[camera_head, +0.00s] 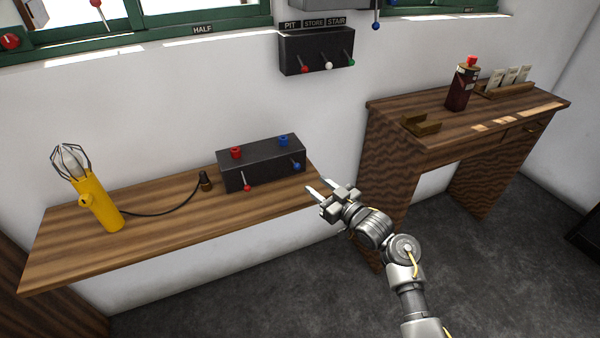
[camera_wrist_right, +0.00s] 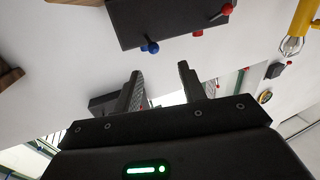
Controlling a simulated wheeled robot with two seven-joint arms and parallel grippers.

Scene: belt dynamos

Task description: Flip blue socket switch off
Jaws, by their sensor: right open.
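A black socket box (camera_head: 262,163) stands on the wooden wall shelf, with a red socket (camera_head: 236,153) and a blue socket (camera_head: 283,141) on top. Its front has a red-tipped lever (camera_head: 246,187) at left and a blue-tipped switch lever (camera_head: 297,166) at right. The blue lever tip (camera_wrist_right: 151,47) also shows in the wrist view, ahead of the fingers and apart from them. My right gripper (camera_head: 325,189) is open and empty, at the shelf's right end, right of and a little below the blue lever. My left gripper is not in view.
A yellow caged lamp (camera_head: 98,203) with a cable to a black plug (camera_head: 205,182) is on the shelf (camera_head: 150,245). A lever box (camera_head: 316,52) hangs on the wall above. A desk (camera_head: 440,135) at right holds a dark bottle (camera_head: 462,85) and a wooden holder (camera_head: 421,124).

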